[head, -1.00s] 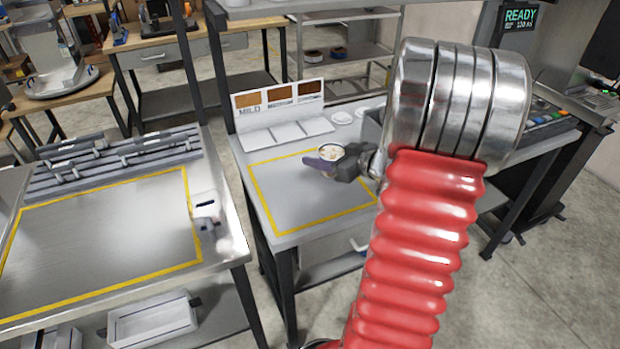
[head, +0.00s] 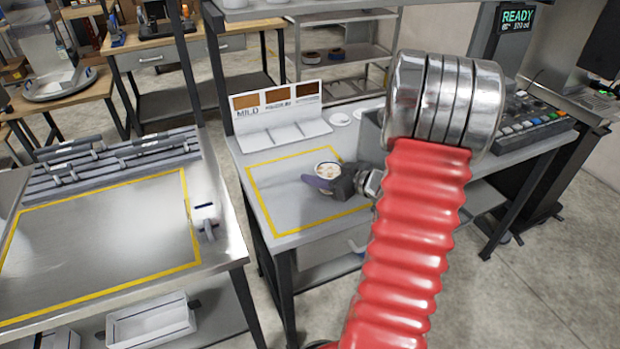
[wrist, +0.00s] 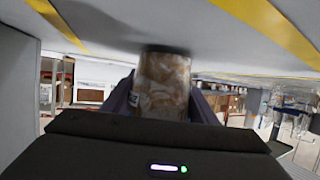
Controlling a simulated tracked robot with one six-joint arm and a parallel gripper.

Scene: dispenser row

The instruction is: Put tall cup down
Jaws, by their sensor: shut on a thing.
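The tall cup (head: 327,170) is pale with light contents at its round top. It is upright over the yellow-outlined area of the grey table (head: 285,215) in the head view. My gripper (head: 322,180) is shut around the cup from the right, with purple-grey fingers on its sides. In the wrist view, which is upside down, the cup (wrist: 163,85) stands between the fingers, its base at a dark shadow on the table surface. The base is at or very near the surface; I cannot tell whether it touches.
A white stand with brown swatches, one marked MILD (head: 283,118), is at the table's back, with white discs (head: 340,119) beside it. Bare table lies left and front of the cup. A second table with a yellow outline (head: 110,230) stands left, across a gap.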

